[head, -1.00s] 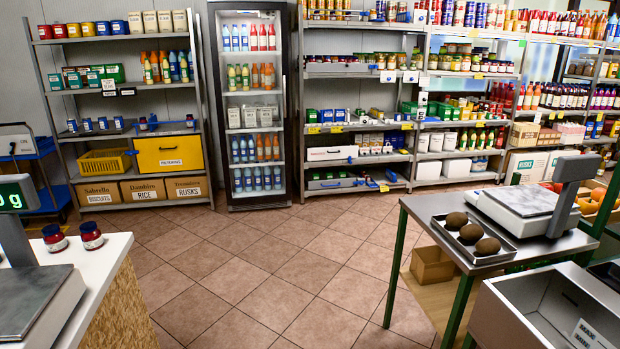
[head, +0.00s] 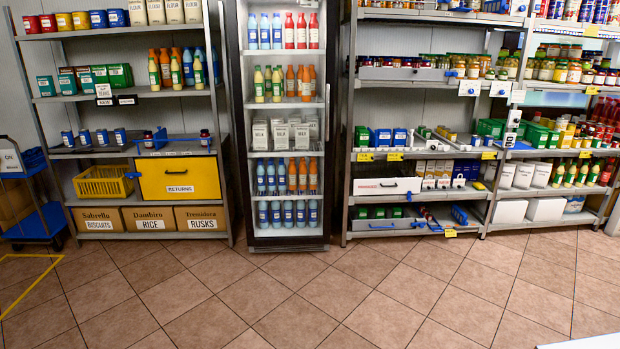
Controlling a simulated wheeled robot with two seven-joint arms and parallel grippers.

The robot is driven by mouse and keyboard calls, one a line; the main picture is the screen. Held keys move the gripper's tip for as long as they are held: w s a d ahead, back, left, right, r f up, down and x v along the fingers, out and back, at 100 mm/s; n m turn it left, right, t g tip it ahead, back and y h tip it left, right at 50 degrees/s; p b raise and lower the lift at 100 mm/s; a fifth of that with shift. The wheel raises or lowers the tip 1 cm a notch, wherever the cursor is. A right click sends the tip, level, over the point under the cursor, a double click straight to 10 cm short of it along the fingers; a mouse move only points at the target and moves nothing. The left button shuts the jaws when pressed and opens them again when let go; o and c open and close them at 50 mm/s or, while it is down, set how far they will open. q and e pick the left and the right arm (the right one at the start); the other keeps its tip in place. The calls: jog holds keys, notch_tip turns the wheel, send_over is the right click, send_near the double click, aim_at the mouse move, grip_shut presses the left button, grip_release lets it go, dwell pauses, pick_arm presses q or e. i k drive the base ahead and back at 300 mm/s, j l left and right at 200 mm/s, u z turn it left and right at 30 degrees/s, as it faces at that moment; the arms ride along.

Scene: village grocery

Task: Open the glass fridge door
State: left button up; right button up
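The glass fridge (head: 287,240) stands against the back wall, a little left of centre in the head view. It has a dark frame, and its glass door (head: 287,178) appears shut. Through the glass I see several shelves of blue, red, yellow and orange bottles and white cartons. A pale upright handle (head: 327,110) seems to run along the right side of the door. Neither of my grippers is in view.
A shelf rack (head: 222,150) with a yellow returns box (head: 180,172) stands close on the fridge's left. Another stocked rack (head: 347,200) stands on its right. The tiled floor (head: 290,300) in front is clear. A white edge shows at bottom right.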

aim_at(231, 10)
jog(key=i+u, duration=0.15)
jog(key=i, duration=0.6)
jog(key=i+u, duration=0.1)
jog(key=i, duration=0.7)
jog(key=i+l+u, duration=0.15)
jog(key=i, duration=0.6)
